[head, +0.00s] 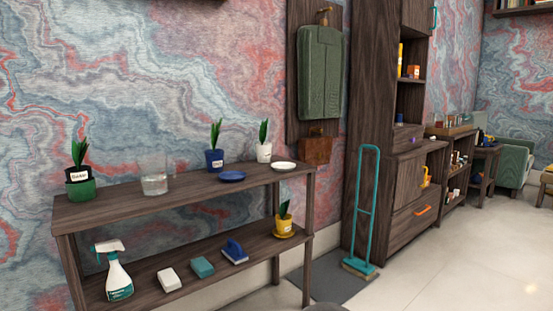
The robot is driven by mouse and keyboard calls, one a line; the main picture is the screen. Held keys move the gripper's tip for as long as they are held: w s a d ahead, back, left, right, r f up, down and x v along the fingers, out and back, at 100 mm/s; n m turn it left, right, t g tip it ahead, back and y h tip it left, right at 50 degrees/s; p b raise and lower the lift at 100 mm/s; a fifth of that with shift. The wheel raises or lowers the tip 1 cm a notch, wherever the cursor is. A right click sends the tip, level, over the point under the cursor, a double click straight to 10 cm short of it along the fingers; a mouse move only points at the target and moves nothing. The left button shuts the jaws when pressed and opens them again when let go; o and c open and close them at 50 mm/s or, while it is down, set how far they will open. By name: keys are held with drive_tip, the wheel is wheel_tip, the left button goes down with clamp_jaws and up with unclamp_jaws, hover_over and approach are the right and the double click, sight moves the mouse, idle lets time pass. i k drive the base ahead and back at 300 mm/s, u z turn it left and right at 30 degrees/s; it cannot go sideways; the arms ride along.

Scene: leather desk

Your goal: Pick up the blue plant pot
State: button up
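The blue plant pot (214,165) stands upright on the top shelf of a dark wooden rack (130,192), towards the back near the wall. It has a white label on its front and a green leafy plant in it. A flat blue dish (232,176) sits just in front of it and to its right. My gripper is not in view.
A glass of clear liquid (154,183), a green-based pot (80,189) and a white pot (264,155) share the top shelf. The lower shelf holds a spray bottle (119,280), a yellow pot (284,226) and cleaning blocks. A teal-handled broom (366,215) stands right; floor beyond is clear.

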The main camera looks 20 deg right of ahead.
sight(214, 157)
drive_tip(key=z, duration=2.05)
drive_tip(key=i, duration=1.3)
drive_tip(key=u, duration=2.1)
